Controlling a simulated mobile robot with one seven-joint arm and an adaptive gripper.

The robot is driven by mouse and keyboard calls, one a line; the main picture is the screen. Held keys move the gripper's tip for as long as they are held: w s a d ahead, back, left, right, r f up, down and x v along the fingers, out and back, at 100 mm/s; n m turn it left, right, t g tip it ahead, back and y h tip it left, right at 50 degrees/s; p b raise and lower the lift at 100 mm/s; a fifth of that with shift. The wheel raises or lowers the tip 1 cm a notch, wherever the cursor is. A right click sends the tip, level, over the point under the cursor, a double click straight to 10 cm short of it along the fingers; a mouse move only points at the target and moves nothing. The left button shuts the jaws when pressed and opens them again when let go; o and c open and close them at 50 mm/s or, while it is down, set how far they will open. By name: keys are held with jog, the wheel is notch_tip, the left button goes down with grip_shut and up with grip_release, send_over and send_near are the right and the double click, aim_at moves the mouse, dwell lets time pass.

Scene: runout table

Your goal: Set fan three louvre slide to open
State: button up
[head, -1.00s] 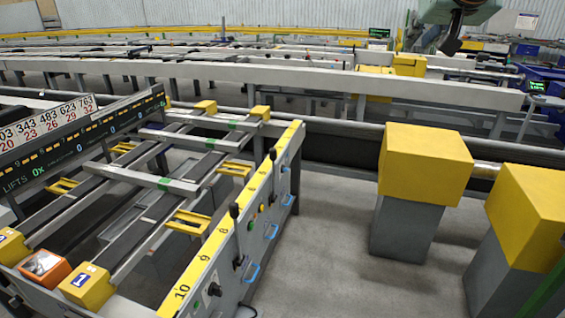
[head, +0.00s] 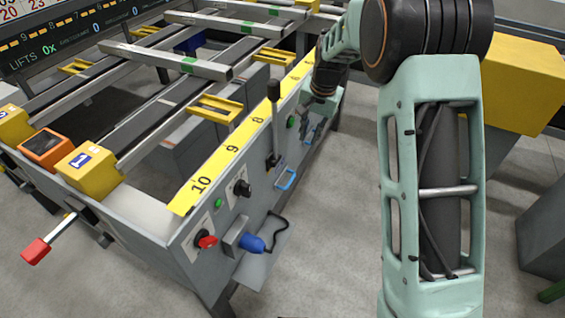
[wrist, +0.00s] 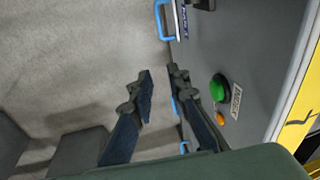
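Several blue handles run along the side panel of the runout table, and I cannot tell which belongs to fan three. One blue handle (head: 286,179) shows in the head view. In the wrist view, one blue handle (wrist: 160,20) is at the top, another (wrist: 175,105) is partly hidden behind a finger, and a third (wrist: 184,147) is lower down. My gripper (wrist: 160,72) is open and empty, its right finger close to the panel; contact cannot be told. In the head view my arm reaches down along the panel's far part, hiding some of it.
The panel carries a green button (wrist: 218,90), a small orange lamp (wrist: 220,118), a black lever (head: 273,100), a red knob (head: 206,240) and a blue plug (head: 252,243). Grey floor lies open between.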

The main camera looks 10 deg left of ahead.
jog(key=g+b, duration=0.1)
send_over(290, 181)
jog(key=d, duration=0.2)
notch_tip(290, 181, down, 7)
jog(key=shift+y, duration=0.3)
jog(key=f+b, duration=0.1)
jog(key=f, duration=0.2)
jog(key=a+f+b, duration=0.1)
jog(key=f, duration=0.3)
jog(key=f+b, duration=0.1)
jog(key=f, duration=0.2)
jog(key=shift+a+f, duration=0.2)
jog(key=shift+a, duration=0.1)
jog(key=shift+c, duration=0.3)
grip_shut()
